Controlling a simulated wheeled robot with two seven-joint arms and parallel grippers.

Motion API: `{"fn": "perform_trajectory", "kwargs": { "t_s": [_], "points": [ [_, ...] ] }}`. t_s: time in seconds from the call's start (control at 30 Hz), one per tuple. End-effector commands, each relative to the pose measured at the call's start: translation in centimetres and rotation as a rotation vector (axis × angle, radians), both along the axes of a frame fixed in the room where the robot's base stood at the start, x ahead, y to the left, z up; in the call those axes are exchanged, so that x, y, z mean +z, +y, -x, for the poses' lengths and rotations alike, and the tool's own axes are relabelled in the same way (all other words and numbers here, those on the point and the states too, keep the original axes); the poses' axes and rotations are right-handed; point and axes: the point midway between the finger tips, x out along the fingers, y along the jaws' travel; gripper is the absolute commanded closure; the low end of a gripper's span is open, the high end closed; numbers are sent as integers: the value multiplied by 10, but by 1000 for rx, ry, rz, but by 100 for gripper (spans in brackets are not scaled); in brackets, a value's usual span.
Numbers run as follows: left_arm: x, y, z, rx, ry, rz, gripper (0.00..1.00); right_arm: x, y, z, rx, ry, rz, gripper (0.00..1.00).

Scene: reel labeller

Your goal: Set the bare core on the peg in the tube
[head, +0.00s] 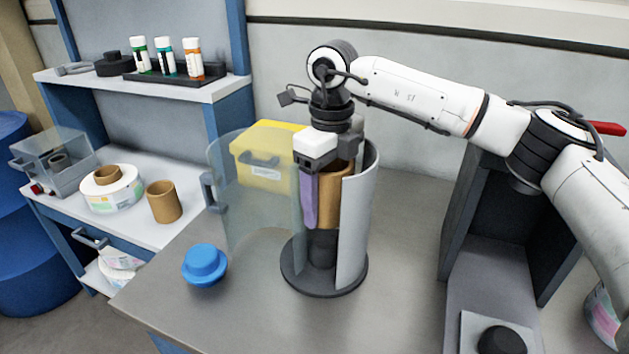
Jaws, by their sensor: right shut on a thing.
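A brown cardboard core (338,192) is inside the upright grey tube (358,222), held above the dark peg (322,250) at the tube's base. The tube's front is open, with its clear curved door (258,205) swung out to the left. My right gripper (326,205) points down into the tube and is shut on the core; a purple finger shows on its left side. I cannot tell whether the core's lower edge meets the peg. My left gripper is not in view.
A blue knobbed lid (204,264) lies on the table left of the tube. A yellow box (262,152) stands behind the door. Another brown core (163,202) and a label roll (112,190) sit on the white side shelf. A dark frame (470,215) stands at right.

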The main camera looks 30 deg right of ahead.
Motion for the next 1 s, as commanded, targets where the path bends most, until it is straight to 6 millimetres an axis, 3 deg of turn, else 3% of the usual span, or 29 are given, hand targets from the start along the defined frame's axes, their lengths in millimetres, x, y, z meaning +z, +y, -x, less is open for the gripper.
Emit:
{"fn": "perform_trajectory", "kwargs": {
  "t_s": [0.63,1.0],
  "points": [
    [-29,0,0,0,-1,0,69,-38,0,0,1,-1,0,53],
    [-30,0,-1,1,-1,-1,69,-40,0,0,1,-1,0,53]
  ]
}}
